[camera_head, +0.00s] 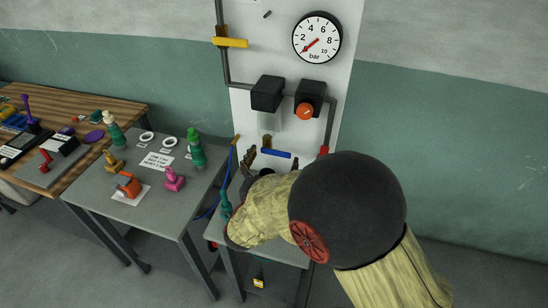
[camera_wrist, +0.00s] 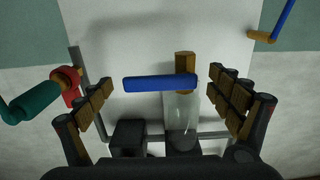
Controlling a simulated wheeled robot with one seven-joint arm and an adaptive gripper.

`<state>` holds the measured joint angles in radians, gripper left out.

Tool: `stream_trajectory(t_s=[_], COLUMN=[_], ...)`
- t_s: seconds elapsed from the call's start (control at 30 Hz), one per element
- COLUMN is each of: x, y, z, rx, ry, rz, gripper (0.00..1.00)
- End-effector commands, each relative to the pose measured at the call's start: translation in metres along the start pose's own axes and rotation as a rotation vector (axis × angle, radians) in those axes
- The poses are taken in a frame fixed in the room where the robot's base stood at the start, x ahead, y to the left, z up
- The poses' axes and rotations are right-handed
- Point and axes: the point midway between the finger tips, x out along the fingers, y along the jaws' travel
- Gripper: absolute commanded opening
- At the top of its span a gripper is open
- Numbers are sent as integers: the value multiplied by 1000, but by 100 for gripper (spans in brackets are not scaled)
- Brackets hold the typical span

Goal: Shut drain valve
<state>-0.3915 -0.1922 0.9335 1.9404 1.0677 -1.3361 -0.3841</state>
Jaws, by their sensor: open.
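The drain valve has a brass body (camera_wrist: 185,64) with a blue lever (camera_wrist: 160,83), and it sits at the end of the clear bowl (camera_wrist: 182,112) on the white panel. The blue lever also shows in the head view (camera_head: 276,154), where it lies roughly level, across the line of the bowl (camera_head: 270,122). My gripper (camera_wrist: 160,76) is open, with its brown-padded fingers to either side of the lever and no visible contact. The wrist view appears upside down compared with the head view. In the head view my gripper (camera_head: 269,160) is partly hidden by my own arm.
A yellow lever (camera_head: 231,43), a gauge (camera_head: 317,39) and an orange knob (camera_head: 306,111) are higher on the panel. A teal handle with a red part (camera_wrist: 45,95) is left in the wrist view. A grey table (camera_head: 150,205) with several fittings stands left.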

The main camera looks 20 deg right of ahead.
Motion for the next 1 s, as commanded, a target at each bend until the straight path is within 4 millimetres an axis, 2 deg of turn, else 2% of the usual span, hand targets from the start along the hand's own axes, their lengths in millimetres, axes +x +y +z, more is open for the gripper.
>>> stream_trajectory(t_s=[0.17,0.5,0.7,1.0], x=[-15,-77,-104,-119], y=[-2,-2,-2,0], z=[-1,0,0,0], rx=[1,0,0,0], ry=[1,0,-1,0], rz=[-3,-6,-5,0], gripper=[92,92,92,92])
